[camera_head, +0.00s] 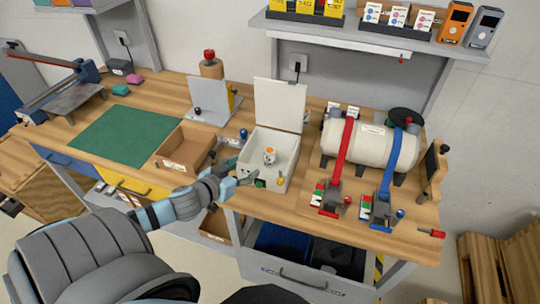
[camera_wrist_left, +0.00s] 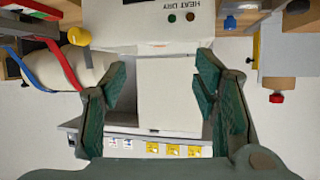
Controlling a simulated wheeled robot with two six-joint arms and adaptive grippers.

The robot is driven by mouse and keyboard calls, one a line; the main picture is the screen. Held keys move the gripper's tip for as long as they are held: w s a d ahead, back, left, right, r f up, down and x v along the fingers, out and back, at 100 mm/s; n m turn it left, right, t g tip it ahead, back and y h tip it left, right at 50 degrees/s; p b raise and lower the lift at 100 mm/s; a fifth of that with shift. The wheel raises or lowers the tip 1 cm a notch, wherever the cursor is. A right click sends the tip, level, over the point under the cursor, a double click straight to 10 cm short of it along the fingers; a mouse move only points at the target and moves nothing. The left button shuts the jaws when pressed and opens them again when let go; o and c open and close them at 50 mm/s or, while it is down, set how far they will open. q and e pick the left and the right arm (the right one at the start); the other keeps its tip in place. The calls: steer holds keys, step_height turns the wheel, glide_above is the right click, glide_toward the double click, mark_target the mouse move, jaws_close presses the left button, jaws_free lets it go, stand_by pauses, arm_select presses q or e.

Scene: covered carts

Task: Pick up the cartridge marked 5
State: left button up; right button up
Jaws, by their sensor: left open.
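A small white and orange object (camera_head: 269,155) stands inside the open white box (camera_head: 289,150). It may be the cartridge, but I cannot read a 5 on it. My left gripper (camera_head: 243,172) is open and empty at the box's left front edge, apart from the small object. In the left wrist view my open gripper (camera_wrist_left: 160,68) frames the white box's front, marked HEAT DRY (camera_wrist_left: 152,18), and its pale raised lid (camera_wrist_left: 170,100). My right gripper is not in view.
A brown open tray (camera_head: 185,148) and a green mat (camera_head: 125,134) lie left of the box. A cream tank with red and blue straps (camera_head: 375,145) stands right of it. A shelf (camera_head: 350,33) with labelled boxes hangs above. The bench's front edge is close below.

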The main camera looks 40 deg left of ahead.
mark_target(269, 150)
arm_select(q)
steer(key=b+x, duration=0.1)
steer(key=x, duration=0.3)
steer(key=b+x, duration=0.2)
steer(key=x, duration=0.3)
steer(key=r+b+x, duration=0.1)
steer(key=b+x, duration=0.1)
steer(key=x, duration=0.3)
steer(key=shift+w+f, duration=0.1)
steer(key=shift+w, duration=0.6)
steer(key=shift+c, duration=0.2)
steer(key=c, duration=1.3)
steer(key=shift+o, duration=0.2)
